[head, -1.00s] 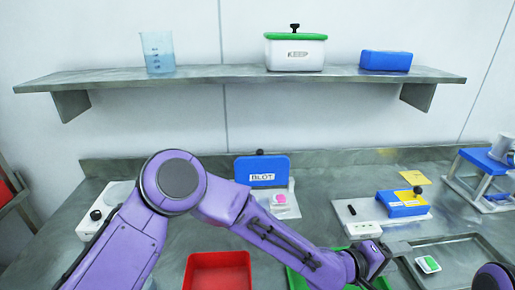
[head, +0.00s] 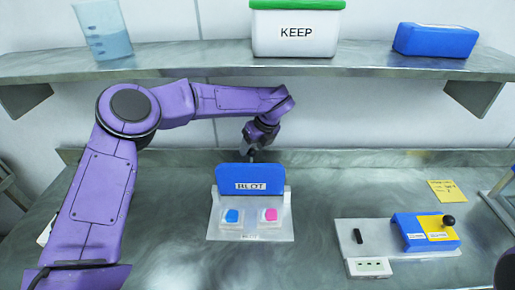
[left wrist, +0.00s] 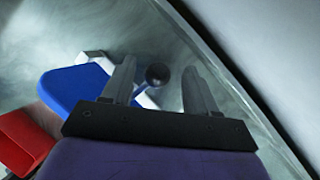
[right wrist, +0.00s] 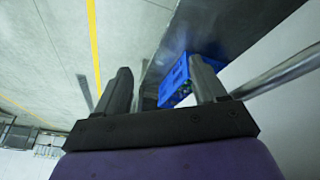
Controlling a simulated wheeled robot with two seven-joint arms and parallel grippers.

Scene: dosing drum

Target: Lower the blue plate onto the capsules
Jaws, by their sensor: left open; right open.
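The blue plate (head: 250,179), labelled BLOT, stands raised and nearly upright at the back of a pale base (head: 250,236). A blue capsule (head: 232,216) and a pink capsule (head: 269,215) sit side by side on white seats in front of it. My left gripper (head: 253,152) is open, pointing down at the plate's top edge. In the left wrist view the plate's dark ball knob (left wrist: 158,73) shows between its fingers, with the plate (left wrist: 75,88) to the left; contact cannot be told. My right gripper (right wrist: 160,78) is open and empty, away from the plate.
A shelf (head: 220,67) runs above, holding a beaker (head: 104,30), a KEEP box (head: 297,33) and a blue box (head: 435,40). A device with a blue and yellow top (head: 425,232) stands at the right. The counter between it and the base is clear.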

